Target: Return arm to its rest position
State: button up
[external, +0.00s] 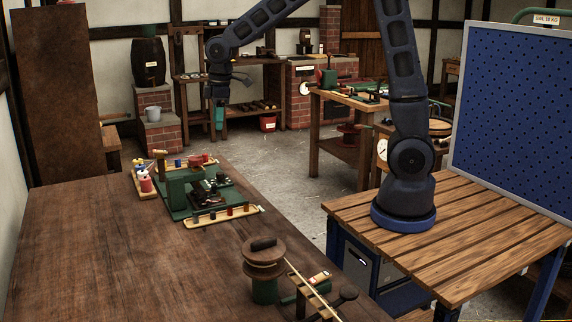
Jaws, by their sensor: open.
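My gripper (219,118) hangs fingers down at the upper middle of the external view, at the end of my raised arm. It appears beyond and above the green machine (187,190) on the long brown table (80,245). It is open, and I see nothing held in it.
The table bears wooden strips with small coloured pieces (222,215), a pot of tools (145,182) and a wooden spool device (264,258) at the front. A blue pegboard (515,110) stands behind the slatted bench (460,225). Open floor (285,165) lies between.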

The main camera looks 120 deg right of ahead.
jog(key=s+a+r+n+t, duration=0.1)
jog(key=s+a+r, duration=0.3)
jog(key=a, duration=0.6)
jog(key=s+a+r+t, duration=0.1)
jog(key=a+r, duration=0.4)
jog(key=a, duration=0.6)
jog(key=s+a+r+n+t+y, duration=0.1)
jog(key=s+a, duration=1.4)
jog(key=shift+s+a+r+t, duration=0.15)
jog(key=shift+s+r+t, duration=0.05)
jog(key=shift+s+t, duration=0.1)
dwell(0.5)
